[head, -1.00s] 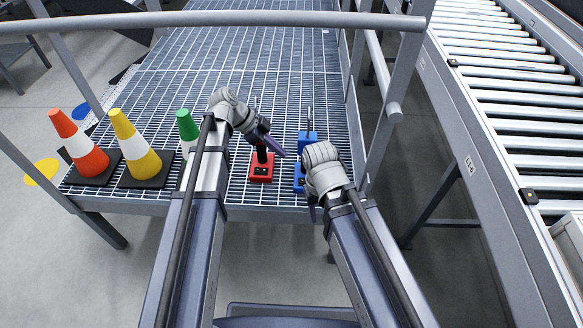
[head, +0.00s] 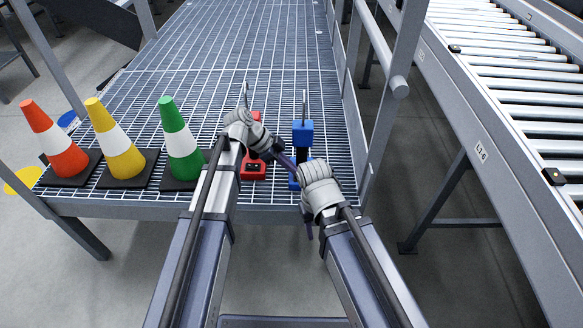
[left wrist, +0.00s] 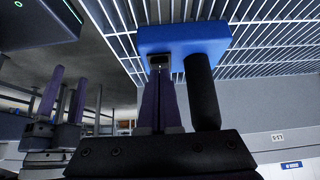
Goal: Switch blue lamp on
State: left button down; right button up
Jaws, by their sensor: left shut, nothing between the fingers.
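The blue lamp (head: 303,130) stands upright on the grating, with a blue head, black post and blue base. In the left wrist view its blue base (left wrist: 185,40) is at the top, with a black post (left wrist: 203,95) and a small dark switch (left wrist: 158,60). My left gripper (head: 289,163) is shut and empty beside the post; in the left wrist view its purple fingertips (left wrist: 161,73) are at the switch, contact unclear. My right gripper (head: 309,230) hangs at the platform's front edge; its fingers (left wrist: 66,90) look apart in the left wrist view. My right wrist partly hides the base.
A red lamp (head: 253,172) stands just left of the blue one, partly behind my left wrist. Green (head: 180,140), yellow (head: 115,140) and orange (head: 54,140) cones stand further left. A railing post (head: 387,95) and a roller conveyor (head: 510,90) are at the right. The grating behind is clear.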

pick_arm(q)
jog(key=shift+f, duration=0.3)
jog(key=shift+a+f+b, duration=0.2)
jog(key=shift+f+b, duration=0.15)
jog(key=shift+b, duration=0.2)
jog(key=shift+r, duration=0.1)
jog(key=shift+r+p, duration=0.8)
jog(key=shift+p, duration=0.15)
